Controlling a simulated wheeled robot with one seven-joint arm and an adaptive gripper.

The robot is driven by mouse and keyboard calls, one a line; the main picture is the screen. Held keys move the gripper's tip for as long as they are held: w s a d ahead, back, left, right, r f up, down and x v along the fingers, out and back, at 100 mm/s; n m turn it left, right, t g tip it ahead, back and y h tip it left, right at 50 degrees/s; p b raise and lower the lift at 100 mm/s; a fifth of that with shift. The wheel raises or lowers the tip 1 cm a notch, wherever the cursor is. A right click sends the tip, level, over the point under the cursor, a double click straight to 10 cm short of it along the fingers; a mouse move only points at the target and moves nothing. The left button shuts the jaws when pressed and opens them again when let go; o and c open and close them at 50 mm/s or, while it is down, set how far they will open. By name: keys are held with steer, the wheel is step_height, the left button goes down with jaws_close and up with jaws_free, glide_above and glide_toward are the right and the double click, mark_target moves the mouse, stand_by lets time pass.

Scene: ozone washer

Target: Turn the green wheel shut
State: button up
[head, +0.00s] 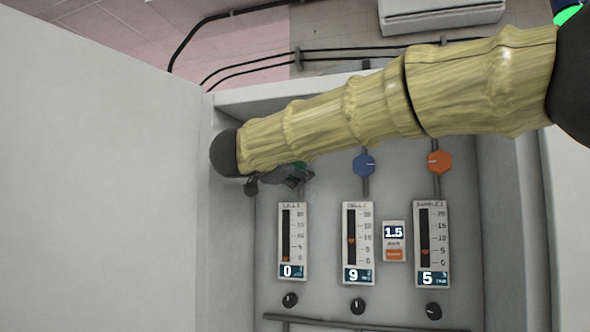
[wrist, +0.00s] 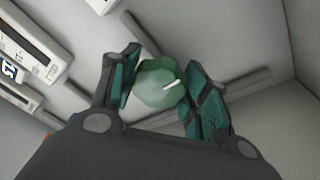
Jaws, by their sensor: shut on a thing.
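The green wheel (wrist: 158,84) is a lobed knob with a white pointer mark, seen in the middle of the wrist view. In the head view only a bit of the green wheel (head: 301,166) shows behind my gripper (head: 300,178). In the wrist view my gripper (wrist: 160,88) has its teal-padded fingers on either side of the wheel, shut on it. The meter (head: 293,243) below the wheel reads 0, with its orange marker low on the scale. Part of the wheel's rim is hidden by the fingers.
A blue wheel (head: 364,163) and an orange wheel (head: 439,162) sit to the right, above meters reading 9 (head: 357,243) and 5 (head: 432,243). A small display (head: 394,240) reads 1.5. Black knobs line the bottom. A cabinet wall (head: 105,180) stands close on the left.

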steer(key=shift+f, duration=0.2)
steer(key=o, duration=1)
steer(key=shift+r, duration=0.1)
steer(key=v, duration=1.2)
